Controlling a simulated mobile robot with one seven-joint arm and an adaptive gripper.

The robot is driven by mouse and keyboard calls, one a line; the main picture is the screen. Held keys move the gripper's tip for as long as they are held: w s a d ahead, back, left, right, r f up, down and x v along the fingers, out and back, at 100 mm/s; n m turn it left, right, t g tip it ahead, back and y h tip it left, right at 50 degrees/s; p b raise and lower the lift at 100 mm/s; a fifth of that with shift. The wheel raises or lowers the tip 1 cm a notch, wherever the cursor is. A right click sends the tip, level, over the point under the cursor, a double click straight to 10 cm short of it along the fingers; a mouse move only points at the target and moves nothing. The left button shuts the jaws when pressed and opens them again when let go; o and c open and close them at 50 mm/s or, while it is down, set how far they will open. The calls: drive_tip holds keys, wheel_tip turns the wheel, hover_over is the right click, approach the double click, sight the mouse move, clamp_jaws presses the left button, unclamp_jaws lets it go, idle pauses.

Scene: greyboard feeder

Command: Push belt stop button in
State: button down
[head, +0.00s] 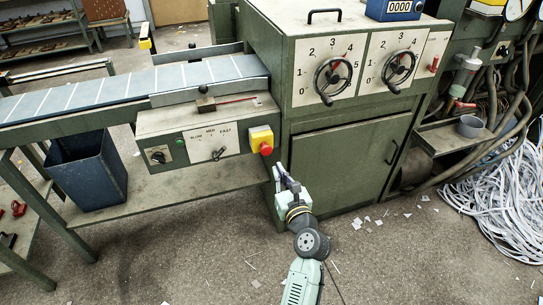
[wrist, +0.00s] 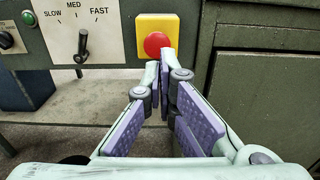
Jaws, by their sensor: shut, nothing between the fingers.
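The belt stop button is a red mushroom button (head: 266,149) on a yellow box (head: 261,137) at the right end of the belt's control panel. In the wrist view the red button (wrist: 156,43) is just beyond my fingertips, its lower edge close to them. My gripper (head: 277,171) is shut and empty, in front of and slightly below the button in the head view. In the wrist view the closed fingertips (wrist: 159,58) point toward the lower part of the button. I cannot tell whether they touch it.
The control panel (head: 187,158) has a speed lever (wrist: 82,45) and a green button (wrist: 29,18) left of the yellow box. A green cabinet (head: 340,170) with two handwheels stands to the right. A blue bin (head: 88,170) is under the belt (head: 120,86). Paper scraps litter the floor.

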sight(269, 152)
drive_tip(key=x, duration=0.7)
drive_tip(key=shift+p, duration=0.4)
